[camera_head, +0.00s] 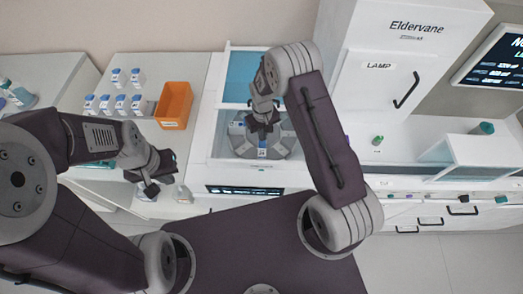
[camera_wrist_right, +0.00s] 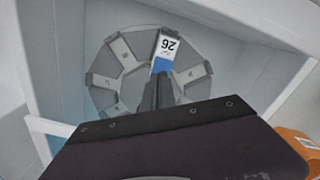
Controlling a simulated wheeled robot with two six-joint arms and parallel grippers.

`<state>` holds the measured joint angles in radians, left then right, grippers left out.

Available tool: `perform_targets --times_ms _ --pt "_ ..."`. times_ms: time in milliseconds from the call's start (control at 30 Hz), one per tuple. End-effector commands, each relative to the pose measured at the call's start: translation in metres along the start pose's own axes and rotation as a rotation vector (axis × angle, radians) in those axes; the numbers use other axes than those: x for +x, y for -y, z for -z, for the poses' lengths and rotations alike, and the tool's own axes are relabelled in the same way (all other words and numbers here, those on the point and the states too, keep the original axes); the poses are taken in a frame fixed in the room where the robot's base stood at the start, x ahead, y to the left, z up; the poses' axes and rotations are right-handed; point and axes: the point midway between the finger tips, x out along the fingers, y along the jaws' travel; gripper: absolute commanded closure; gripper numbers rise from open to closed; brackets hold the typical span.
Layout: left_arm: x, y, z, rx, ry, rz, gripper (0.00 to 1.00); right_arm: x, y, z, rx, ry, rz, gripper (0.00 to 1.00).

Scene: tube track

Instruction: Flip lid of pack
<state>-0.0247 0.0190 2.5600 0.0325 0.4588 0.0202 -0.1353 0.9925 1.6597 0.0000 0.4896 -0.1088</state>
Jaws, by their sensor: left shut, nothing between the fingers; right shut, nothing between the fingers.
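A pack (camera_wrist_right: 166,50) with a white label reading 26 and a blue part sits in one slot of a grey round carousel (camera_wrist_right: 128,90). The pack also shows in the head view (camera_head: 262,150) at the carousel's front. My right gripper (camera_head: 263,127) reaches down over the carousel; its shut, empty fingers (camera_wrist_right: 158,88) appear close to the pack's blue end in the right wrist view. Whether they touch it I cannot tell. My left gripper (camera_head: 151,192) is shut and empty, out to the left near the counter's front. Part of the carousel is hidden by my right gripper.
The carousel sits in an open white machine (camera_head: 217,120) whose walls surround my right gripper. An orange bin (camera_head: 174,104) and several small blue-capped bottles (camera_head: 120,102) stand on the left counter. A white lamp cabinet (camera_head: 385,85) stands at the right.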

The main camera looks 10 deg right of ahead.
Motion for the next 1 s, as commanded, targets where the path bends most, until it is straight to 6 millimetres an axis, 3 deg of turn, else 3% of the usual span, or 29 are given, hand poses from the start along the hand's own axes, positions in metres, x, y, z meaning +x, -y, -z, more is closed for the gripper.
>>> perform_targets --times_ms 700,1000 --pt "-0.051 -0.001 0.005 0.0 0.0 0.0 1.0 -0.068 0.0 0.0 0.0 0.0 0.0 1.0" --pt "-0.052 -0.001 0.005 0.0 0.0 0.0 1.0 -0.07 0.0 0.0 0.0 0.0 0.0 1.0"
